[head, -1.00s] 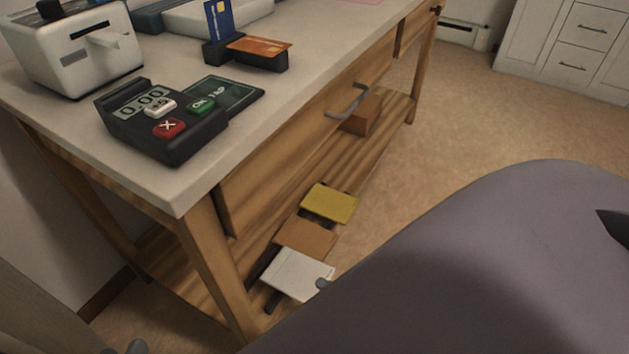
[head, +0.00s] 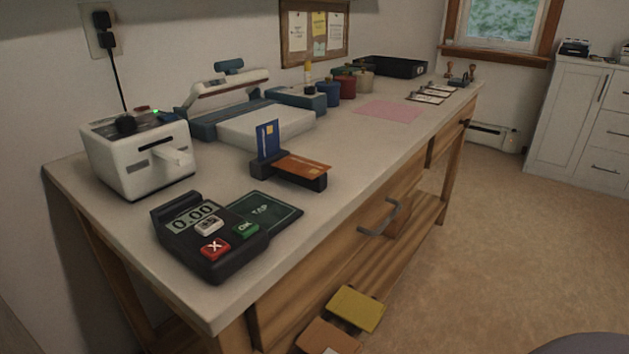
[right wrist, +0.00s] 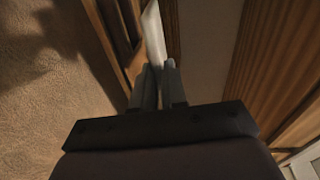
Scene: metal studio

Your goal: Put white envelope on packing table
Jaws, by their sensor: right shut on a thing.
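The packing table (head: 120,215) is a long pale-topped wooden table that runs from the left front to the back right in the head view. In the right wrist view my right gripper (right wrist: 160,70) is shut on the white envelope (right wrist: 153,35), seen nearly edge-on as a thin white strip beside brown wood. In the head view only a small white sliver shows at the bottom edge, below the yellow and brown envelopes, and I cannot tell whether it is the held one. Neither gripper shows in the head view.
A card terminal (head: 210,235), a card holder (head: 290,175), a white label printer (head: 140,160) and a scale (head: 265,125) crowd the near tabletop. A pink sheet (head: 388,110) lies farther back. Yellow (head: 355,308) and brown (head: 328,338) envelopes sit low by the lower shelf.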

